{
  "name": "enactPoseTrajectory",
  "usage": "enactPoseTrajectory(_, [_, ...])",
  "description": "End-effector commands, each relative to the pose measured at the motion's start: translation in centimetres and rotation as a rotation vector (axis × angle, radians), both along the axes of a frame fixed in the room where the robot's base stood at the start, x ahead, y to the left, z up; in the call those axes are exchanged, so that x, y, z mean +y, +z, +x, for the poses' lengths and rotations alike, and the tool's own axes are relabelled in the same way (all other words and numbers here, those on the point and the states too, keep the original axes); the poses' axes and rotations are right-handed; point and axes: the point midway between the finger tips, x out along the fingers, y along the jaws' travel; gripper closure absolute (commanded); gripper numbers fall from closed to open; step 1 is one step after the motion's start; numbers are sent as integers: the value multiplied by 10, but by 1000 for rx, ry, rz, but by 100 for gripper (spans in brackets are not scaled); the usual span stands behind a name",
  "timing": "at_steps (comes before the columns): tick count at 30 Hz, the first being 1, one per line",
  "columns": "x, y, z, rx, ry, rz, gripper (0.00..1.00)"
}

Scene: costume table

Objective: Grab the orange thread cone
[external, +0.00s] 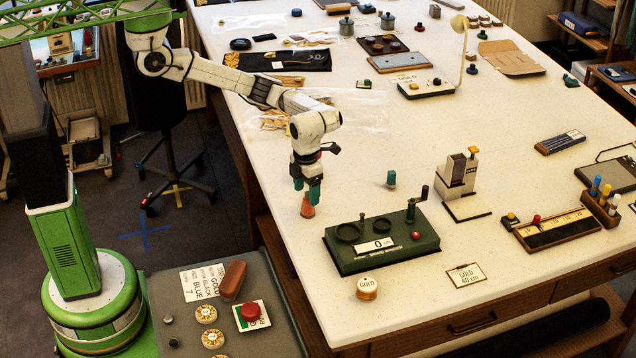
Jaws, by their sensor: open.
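The orange thread cone (307,208) stands upright on the pale table near its left front edge. My gripper (307,190) points down directly over it, with its teal fingertips around or just above the cone's narrow top. The gripper is open. I cannot tell from this view whether the fingertips touch the cone. The top of the cone is partly hidden by the fingers.
A green winding device (382,240) with a crank stands just right of the cone. A small teal object (391,179) and a grey block-shaped device (459,180) stand farther right. A gold spool (367,288) is in front. Clear plastic bags (350,108) lie behind my gripper.

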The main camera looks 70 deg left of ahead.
Motion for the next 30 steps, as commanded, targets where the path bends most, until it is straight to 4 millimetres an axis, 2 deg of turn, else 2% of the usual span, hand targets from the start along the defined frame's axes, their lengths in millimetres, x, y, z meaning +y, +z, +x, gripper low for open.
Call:
enactPoseTrajectory(9, [-1, -40, 0, 3, 1, 2, 28])
enactPoseTrajectory(18, [-1, -45, 0, 1, 1, 1, 29])
enactPoseTrajectory(30, [-1, -44, 0, 1, 0, 2, 67])
